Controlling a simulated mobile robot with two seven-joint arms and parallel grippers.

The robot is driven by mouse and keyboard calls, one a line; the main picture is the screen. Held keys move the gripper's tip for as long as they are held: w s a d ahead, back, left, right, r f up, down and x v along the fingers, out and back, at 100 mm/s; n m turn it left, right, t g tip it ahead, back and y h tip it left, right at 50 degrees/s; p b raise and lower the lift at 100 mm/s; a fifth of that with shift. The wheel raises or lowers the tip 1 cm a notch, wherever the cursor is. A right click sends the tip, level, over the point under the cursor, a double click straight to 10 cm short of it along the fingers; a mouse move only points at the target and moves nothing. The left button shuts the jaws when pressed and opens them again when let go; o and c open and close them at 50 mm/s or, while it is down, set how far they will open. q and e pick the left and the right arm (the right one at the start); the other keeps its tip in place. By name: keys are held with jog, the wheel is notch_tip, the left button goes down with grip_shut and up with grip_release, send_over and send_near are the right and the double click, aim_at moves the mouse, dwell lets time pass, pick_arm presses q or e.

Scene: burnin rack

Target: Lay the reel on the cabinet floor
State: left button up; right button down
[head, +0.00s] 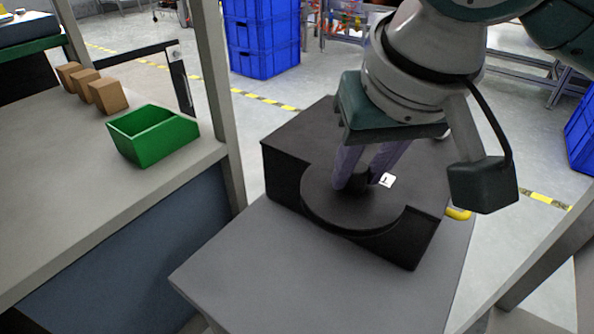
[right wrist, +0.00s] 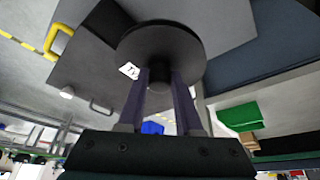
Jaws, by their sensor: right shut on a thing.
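The reel is a black round disc (head: 335,208) with a small hub in its middle. In the right wrist view the reel (right wrist: 150,42) faces the camera, with the fingers on either side of the hub (right wrist: 159,78). My left gripper is not in view. I cannot make out a cabinet floor for certain.
The black block (head: 290,150), with a small white label (head: 387,180), stands on a grey top (head: 240,265). A yellow handle (head: 458,213) is at its right. A bench with a green bin (head: 150,145) and brown boxes (head: 108,96) is left, behind a grey post (head: 218,90).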

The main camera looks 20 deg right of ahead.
notch_tip(320, 180, down, 15)
jog(key=b, duration=0.5)
jog(key=shift+r+b, duration=0.15)
jog(key=shift+b, duration=0.25)
notch_tip(320, 180, down, 4)
jog(key=shift+r+b, duration=0.15)
jog(key=shift+b, duration=0.85)
jog(key=shift+f, duration=0.25)
jog(key=c, duration=0.6)
grip_release()
